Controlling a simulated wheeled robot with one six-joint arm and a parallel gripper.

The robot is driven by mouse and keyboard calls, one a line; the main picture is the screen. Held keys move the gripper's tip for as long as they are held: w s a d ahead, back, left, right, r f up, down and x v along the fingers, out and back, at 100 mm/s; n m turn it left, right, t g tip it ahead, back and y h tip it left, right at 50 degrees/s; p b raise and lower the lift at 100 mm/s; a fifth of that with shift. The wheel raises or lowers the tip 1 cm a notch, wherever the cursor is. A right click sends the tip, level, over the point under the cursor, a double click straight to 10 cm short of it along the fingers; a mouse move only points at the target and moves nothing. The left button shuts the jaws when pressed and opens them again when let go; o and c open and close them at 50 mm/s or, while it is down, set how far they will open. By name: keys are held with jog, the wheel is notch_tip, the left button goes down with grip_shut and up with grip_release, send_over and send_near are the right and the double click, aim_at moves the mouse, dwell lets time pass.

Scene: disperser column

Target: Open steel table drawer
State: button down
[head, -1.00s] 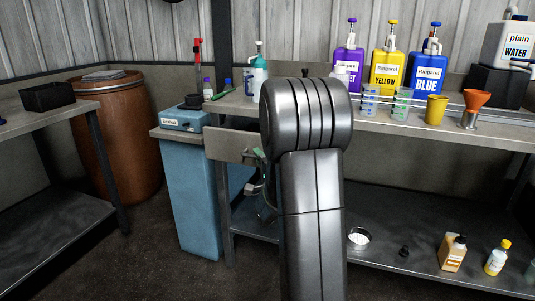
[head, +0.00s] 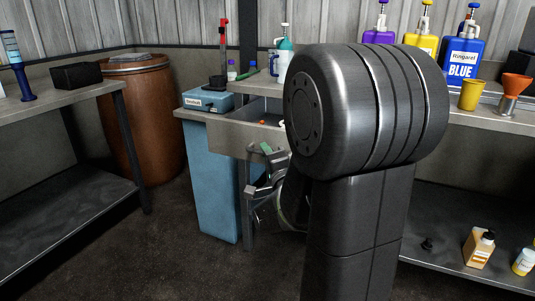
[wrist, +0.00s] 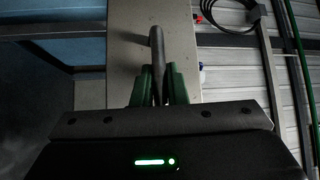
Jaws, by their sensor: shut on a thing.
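The steel table drawer (head: 228,138) is pulled partly out from under the steel table, and its open top shows in the head view. Its plain front panel also fills the middle of the wrist view (wrist: 125,60). A bar handle (wrist: 156,42) stands out from that panel. My gripper (wrist: 158,84) has green fingertips closed on the handle, one on each side of it. In the head view my gripper (head: 267,150) is at the drawer front, partly hidden by my large arm joint, which also covers the drawer's right part.
Small orange and white things (head: 262,122) lie in the drawer. Bottles, a yellow cup (head: 471,95) and an orange funnel (head: 516,85) stand on the table. Floor is clear at front left.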

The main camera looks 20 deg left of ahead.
jog(key=shift+f, duration=0.1)
jog(key=c, duration=1.5)
grip_release()
jog(key=shift+o, duration=0.2)
jog(key=p+v, duration=0.1)
jog(key=v, duration=1.2)
jog(key=shift+s+d, duration=0.25)
jog(key=shift+d, duration=0.05)
jog(key=b+x, duration=0.1)
jog(key=x, duration=1.2)
jog(key=shift+w+a, duration=0.25)
jog(key=shift+w, duration=0.25)
